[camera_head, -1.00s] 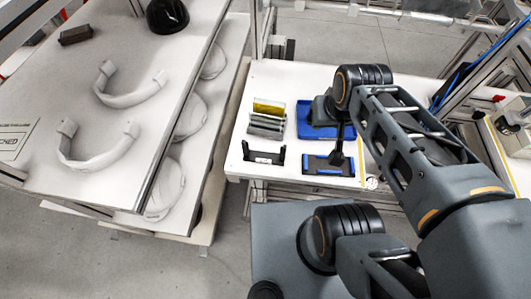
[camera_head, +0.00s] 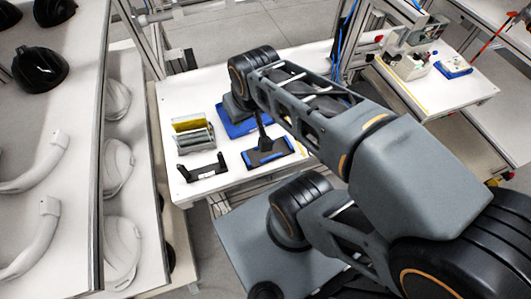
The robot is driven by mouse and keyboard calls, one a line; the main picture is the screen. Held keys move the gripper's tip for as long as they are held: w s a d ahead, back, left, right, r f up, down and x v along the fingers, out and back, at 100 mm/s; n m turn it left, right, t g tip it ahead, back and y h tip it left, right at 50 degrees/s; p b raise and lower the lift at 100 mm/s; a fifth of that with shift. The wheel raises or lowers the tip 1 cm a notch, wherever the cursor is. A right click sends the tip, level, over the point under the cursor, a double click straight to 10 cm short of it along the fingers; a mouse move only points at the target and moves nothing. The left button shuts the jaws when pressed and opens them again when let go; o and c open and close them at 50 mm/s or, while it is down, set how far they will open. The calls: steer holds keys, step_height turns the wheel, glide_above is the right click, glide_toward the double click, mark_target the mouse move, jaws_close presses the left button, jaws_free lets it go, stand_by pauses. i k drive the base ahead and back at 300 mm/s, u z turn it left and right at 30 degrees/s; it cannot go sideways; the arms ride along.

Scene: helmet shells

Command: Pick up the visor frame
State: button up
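Which thing is the visor frame, I cannot tell for sure. A black U-shaped bracket (camera_head: 202,172) with a pale label stands at the front left of the middle white table. White U-shaped curved pieces (camera_head: 38,242) lie on the left shelf, partly cut off by the picture edge. My gripper (camera_head: 264,145) points down at a dark pad with blue edges (camera_head: 278,154), right of the bracket. It is small and dark against the pad, so I cannot see its fingers apart or whether it touches the pad.
A rack with grey and yellow plates (camera_head: 193,137) stands behind the bracket. A blue tray (camera_head: 245,126) lies behind my gripper, partly hidden by my arm. White helmet shells (camera_head: 117,168) sit on the lower left shelf; black helmets (camera_head: 40,70) are above. Another table (camera_head: 440,95) is at right.

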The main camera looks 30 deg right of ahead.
mark_target(206, 171)
steer(key=k, duration=1.25)
steer(key=u, duration=0.25)
steer(key=i, duration=0.8)
steer(key=u, duration=0.35)
